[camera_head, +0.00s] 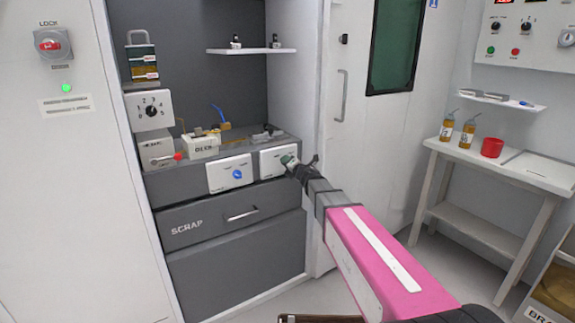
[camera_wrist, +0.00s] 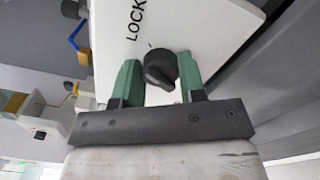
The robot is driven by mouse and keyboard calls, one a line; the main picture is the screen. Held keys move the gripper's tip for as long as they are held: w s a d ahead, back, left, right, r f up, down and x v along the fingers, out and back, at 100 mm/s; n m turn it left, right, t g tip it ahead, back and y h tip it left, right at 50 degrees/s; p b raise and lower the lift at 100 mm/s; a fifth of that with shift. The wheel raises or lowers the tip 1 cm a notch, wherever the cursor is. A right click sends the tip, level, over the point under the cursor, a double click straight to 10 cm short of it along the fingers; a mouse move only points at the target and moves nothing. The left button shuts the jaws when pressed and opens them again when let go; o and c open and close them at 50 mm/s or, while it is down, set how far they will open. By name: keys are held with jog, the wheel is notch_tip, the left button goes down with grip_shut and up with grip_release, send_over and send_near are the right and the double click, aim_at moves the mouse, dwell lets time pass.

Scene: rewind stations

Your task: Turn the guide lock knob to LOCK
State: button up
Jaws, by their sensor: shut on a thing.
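The guide lock knob (camera_wrist: 158,70) is black and sits on a white panel (camera_wrist: 215,25) with the word LOCK printed beside it in the wrist view. My gripper (camera_wrist: 160,64) has its two green fingers on either side of the knob and is shut on it. How far the knob is turned relative to LOCK is hard to tell. In the head view my gripper (camera_head: 289,161) is at the right-hand white panel (camera_head: 270,163) on the front of the grey bench, and hides the knob there.
A white panel with a blue knob (camera_head: 237,174) is just left of my gripper. A red-handled lever (camera_head: 177,156) and a white box (camera_head: 202,147) are further left. The SCRAP drawer (camera_head: 230,215) is below. A red knob (camera_head: 49,43) labelled LOCK is on the left wall.

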jog(key=shift+m, duration=1.7)
jog(key=o, duration=0.9)
jog(key=v, duration=1.1)
jog(key=shift+w, duration=0.1)
